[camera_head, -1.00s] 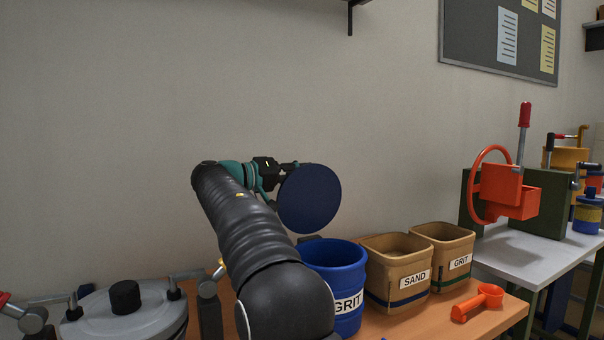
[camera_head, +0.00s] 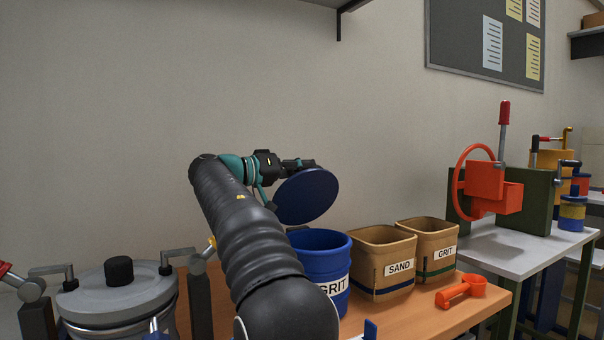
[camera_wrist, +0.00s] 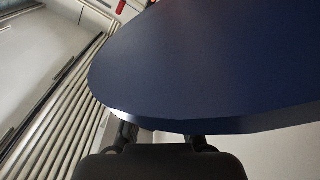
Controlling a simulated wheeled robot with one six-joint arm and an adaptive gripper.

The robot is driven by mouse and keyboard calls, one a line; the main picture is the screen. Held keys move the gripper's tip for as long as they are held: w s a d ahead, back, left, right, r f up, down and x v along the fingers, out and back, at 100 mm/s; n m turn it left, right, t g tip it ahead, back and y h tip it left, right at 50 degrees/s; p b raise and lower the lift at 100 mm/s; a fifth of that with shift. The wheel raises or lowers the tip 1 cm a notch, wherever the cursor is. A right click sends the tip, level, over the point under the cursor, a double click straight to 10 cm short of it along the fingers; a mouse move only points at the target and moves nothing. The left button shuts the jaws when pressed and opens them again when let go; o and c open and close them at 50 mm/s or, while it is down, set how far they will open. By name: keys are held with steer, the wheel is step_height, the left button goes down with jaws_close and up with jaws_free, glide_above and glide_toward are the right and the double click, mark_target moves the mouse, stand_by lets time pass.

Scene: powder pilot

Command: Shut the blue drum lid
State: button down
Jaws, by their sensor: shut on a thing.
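The blue drum (camera_head: 322,262), labelled GRIT, stands on the wooden bench with its top open. Its round dark blue lid (camera_head: 308,197) is raised above and behind the drum, tilted, with its flat face towards the head camera. My gripper (camera_head: 302,164) is at the lid's upper edge and shut on it. In the wrist view the lid (camera_wrist: 215,65) fills the upper right, and the gripper's fingers (camera_wrist: 163,137) meet its near rim. The exact grip and the hinge are mostly hidden.
A SAND bin (camera_head: 382,262) and a second GRIT bin (camera_head: 428,247) stand right of the drum. An orange scoop (camera_head: 461,290) lies in front of them. A grey lidded vessel (camera_head: 118,300) is at the left. A red press (camera_head: 490,185) stands on the table at right.

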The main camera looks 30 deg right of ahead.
steer(key=shift+s+f, duration=0.2)
steer(key=shift+s, duration=0.4)
steer(key=c, duration=1.1)
jaws_free()
steer(key=shift+c, duration=0.2)
steer(key=shift+a, duration=0.15)
steer(key=a, duration=1.1)
steer(key=shift+s+a, duration=0.25)
steer(key=shift+a, duration=0.1)
